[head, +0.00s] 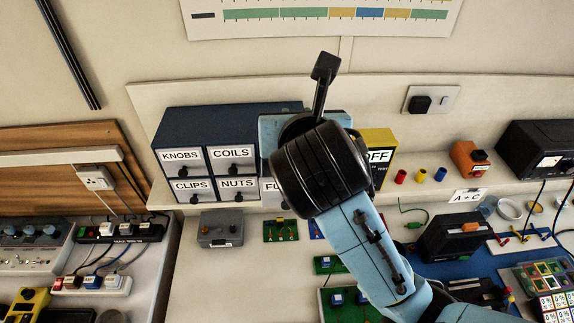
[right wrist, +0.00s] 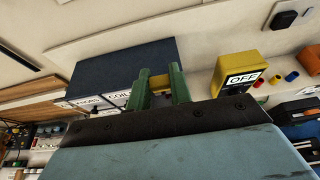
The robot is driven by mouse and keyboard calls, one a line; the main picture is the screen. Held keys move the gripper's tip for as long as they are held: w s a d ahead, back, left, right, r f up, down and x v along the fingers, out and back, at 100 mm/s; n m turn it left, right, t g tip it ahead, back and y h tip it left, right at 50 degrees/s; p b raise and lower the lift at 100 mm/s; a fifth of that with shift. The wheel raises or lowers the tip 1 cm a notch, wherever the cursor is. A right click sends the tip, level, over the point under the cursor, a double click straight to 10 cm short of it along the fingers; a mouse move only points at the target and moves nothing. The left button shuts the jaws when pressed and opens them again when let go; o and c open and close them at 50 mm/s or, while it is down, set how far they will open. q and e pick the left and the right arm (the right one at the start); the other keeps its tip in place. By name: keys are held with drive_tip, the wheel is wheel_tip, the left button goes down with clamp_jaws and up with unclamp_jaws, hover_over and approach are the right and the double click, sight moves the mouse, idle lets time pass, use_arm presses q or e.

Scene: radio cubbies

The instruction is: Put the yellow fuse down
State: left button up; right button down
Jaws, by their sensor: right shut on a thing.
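In the right wrist view, my right gripper (right wrist: 160,84) has its two green fingers closed on a small yellow thing, which I take to be the yellow fuse (right wrist: 159,82). Its ends are hidden by the fingers and the hand. The fingers are in front of the dark blue drawer cabinet (right wrist: 120,70); I cannot tell the gap between them. In the head view, my right wrist covers the fingers and the fuse. My left gripper is in neither view.
The cabinet's labelled drawers (head: 231,156) are partly covered by my arm. A yellow OFF box (head: 378,138) stands right of it. A grey box (head: 221,228) sits below the drawers.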

wheel_tip(320, 180, down, 9)
drive_tip(key=shift+f, duration=0.15)
drive_tip(key=shift+f, duration=0.35)
drive_tip(key=shift+d+f, duration=0.1)
drive_tip(key=shift+f, duration=0.15)
drive_tip(key=c, duration=1.3)
unclamp_jaws()
drive_tip(key=shift+o, duration=0.2)
drive_tip(key=shift+r, duration=0.15)
drive_tip(key=r+v, duration=0.1)
drive_tip(key=v, duration=1.1)
